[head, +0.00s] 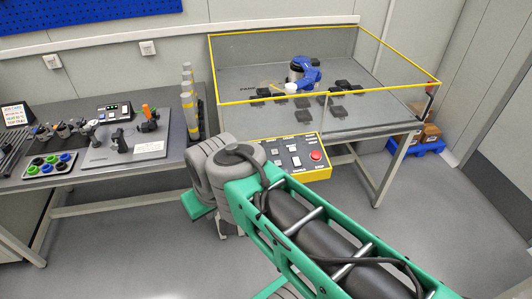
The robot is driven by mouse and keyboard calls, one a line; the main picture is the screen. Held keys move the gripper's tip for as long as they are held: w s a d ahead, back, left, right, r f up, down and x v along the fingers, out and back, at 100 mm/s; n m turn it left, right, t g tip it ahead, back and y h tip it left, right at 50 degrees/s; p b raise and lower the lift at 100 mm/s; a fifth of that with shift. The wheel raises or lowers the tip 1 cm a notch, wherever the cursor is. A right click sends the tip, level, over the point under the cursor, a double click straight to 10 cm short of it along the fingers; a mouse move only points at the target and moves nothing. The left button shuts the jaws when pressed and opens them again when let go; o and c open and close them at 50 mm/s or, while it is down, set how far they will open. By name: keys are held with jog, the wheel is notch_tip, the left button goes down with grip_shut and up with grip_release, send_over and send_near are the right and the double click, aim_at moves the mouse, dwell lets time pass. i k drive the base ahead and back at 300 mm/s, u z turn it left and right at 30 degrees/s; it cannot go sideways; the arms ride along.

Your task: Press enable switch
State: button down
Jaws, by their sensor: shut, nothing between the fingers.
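A yellow-edged control box (318,176) with a dark face is fixed at the front edge of the fenced table. Its face carries a red round button (316,155), a pale switch (296,162) and other small controls. The labels are too small to read, so I cannot tell which control is the enable switch. My arm crosses from the lower right, and its grey joint is just left of the box, covering part of that side. My gripper does not show; the arm's end is hidden behind its own links.
A fenced table (375,128) with yellow rails holds a small blue robot arm (306,74) and several dark blocks. A left workbench (180,155) carries a grey plate (112,147) with an orange-handled device (148,114). Blue crate (428,147) stands at right.

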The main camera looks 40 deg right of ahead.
aim_at(297, 162)
jog(key=u, duration=0.2)
jog(key=i, duration=1.35)
jog(key=z, duration=0.7)
